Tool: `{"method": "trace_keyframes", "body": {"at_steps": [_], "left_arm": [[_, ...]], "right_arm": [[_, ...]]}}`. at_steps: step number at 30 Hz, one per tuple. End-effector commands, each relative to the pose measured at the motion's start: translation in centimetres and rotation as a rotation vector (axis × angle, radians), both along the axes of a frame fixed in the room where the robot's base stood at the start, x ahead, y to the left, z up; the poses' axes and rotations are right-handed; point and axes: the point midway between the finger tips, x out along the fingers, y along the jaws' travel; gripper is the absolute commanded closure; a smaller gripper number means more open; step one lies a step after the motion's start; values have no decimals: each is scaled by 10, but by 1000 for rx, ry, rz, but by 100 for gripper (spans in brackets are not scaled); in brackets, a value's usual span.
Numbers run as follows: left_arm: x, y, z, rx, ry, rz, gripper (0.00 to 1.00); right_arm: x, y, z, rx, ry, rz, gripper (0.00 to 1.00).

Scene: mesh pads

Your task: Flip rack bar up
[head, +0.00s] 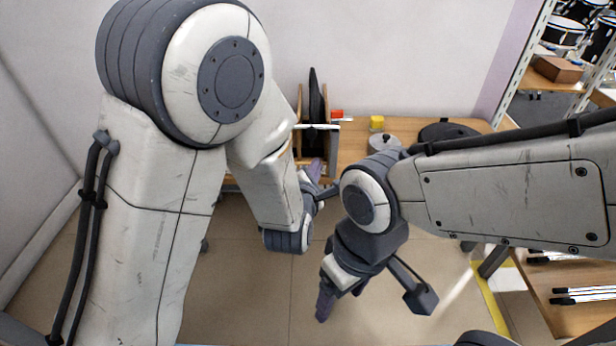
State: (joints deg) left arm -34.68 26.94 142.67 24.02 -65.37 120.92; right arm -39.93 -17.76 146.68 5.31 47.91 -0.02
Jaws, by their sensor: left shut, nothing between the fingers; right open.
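A wooden rack (299,142) stands on the table at the back centre, with a dark flat item (316,100) upright in it. A thin pale bar (318,127) runs level across the rack's front; its hinge is too small to make out. My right gripper (325,303) is open and empty, low over the floor, well away from the rack.
On the wooden table (352,146) right of the rack are a red item (337,114), a yellow block (376,122), a round grey lid (384,141) and a black pan (447,131). Shelving (520,75) stands at the right.

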Motion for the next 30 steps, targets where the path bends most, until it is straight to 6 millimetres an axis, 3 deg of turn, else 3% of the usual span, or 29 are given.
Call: {"method": "trace_keyframes", "body": {"at_steps": [1, 6, 10, 16, 30], "left_arm": [[5, 5, -40, -96, -40, 50, 100], [12, 22, -75, -432, -209, 151, 100], [9, 30, -89, -615, -306, 163, 100], [4, 34, -92, -743, -377, 150, 100], [10, 34, -88, -757, -383, 149, 100]], "right_arm": [[0, 0, -40, 0, 0, 0, 28], [0, 0, -93, 0, 0, 0, 28], [0, 0, -117, 0, 0, 0, 28], [0, 0, -129, 0, 0, 0, 28], [0, 0, -129, 0, 0, 0, 28]]}}
